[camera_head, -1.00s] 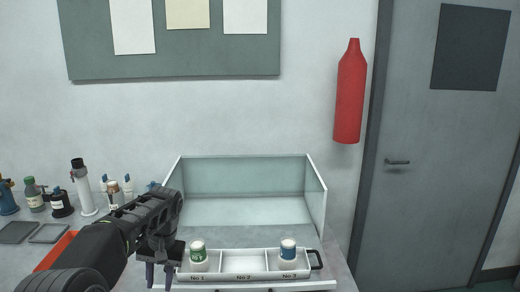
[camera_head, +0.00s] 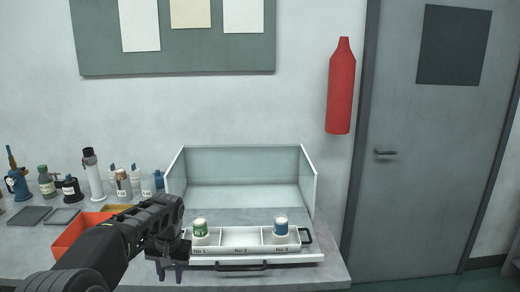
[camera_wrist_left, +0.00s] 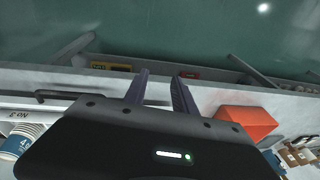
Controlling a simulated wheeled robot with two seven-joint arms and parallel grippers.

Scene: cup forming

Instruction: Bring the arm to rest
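My left gripper (camera_head: 171,274) hangs in front of the table, left of the white tray, with its fingers pointing down. In the left wrist view its two fingers (camera_wrist_left: 161,92) stand apart with nothing between them. The white tray (camera_head: 241,250) has compartments marked No 1, No 2 and No 3. A green-labelled cup (camera_head: 200,229) stands in No 1 and a blue-labelled cup (camera_head: 281,228) in No 3. No 2 is empty. My right gripper is in neither view.
A clear-walled screen (camera_head: 247,166) stands behind the tray. An orange bin (camera_head: 73,243) sits left, partly behind my arm. Several bottles, a tall white cylinder (camera_head: 94,178) and grey pads (camera_head: 62,217) stand on the left. A red extinguisher (camera_head: 341,88) hangs on the wall.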

